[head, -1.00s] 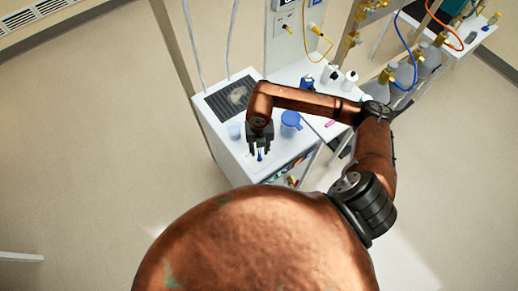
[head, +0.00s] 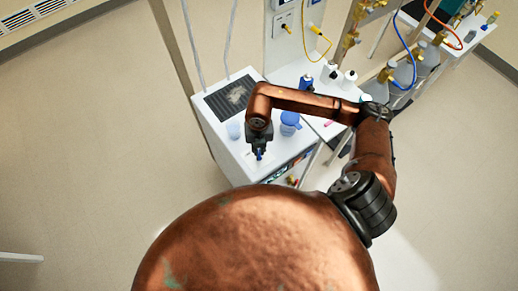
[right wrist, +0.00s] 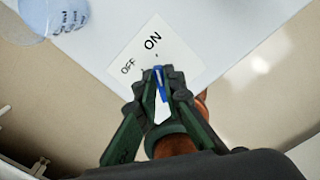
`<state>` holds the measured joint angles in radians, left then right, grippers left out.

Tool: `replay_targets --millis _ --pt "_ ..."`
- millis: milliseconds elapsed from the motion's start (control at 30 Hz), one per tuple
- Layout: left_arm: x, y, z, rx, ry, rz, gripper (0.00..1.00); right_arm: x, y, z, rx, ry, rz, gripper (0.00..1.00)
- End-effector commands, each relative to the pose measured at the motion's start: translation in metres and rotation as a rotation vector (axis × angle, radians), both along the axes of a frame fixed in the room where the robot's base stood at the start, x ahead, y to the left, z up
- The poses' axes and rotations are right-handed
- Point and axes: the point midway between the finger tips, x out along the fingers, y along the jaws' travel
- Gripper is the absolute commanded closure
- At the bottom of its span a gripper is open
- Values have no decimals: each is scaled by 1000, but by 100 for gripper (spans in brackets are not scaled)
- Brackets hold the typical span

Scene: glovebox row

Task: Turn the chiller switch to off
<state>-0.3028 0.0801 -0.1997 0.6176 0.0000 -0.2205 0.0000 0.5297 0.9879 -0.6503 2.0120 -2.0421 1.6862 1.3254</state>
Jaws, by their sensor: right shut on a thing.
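The chiller (head: 222,140) is a white box with a dark grille on its top. Its blue switch handle (right wrist: 160,84) stands on a white label plate (right wrist: 180,60) printed ON and OFF. In the right wrist view the handle's far end points nearer the ON mark than the OFF mark, which lies to its left. My right gripper (right wrist: 158,86) is shut on the handle, with one finger on each side. The head view shows this gripper (head: 259,152) above the chiller's front part, hiding most of the switch. My left gripper is not in view.
Several bottles (head: 330,73) stand on the white bench to the right. Two pale tubes (head: 232,40) rise behind the chiller.

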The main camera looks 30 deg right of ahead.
Motion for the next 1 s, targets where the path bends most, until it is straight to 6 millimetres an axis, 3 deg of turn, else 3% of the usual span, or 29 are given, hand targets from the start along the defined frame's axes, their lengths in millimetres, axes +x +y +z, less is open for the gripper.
replay_targets --millis 267,1000 --pt "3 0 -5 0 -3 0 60 1 0 -1 -2 -1 44 100" --pt "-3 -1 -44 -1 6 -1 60 2 5 -1 -2 -2 475 100"
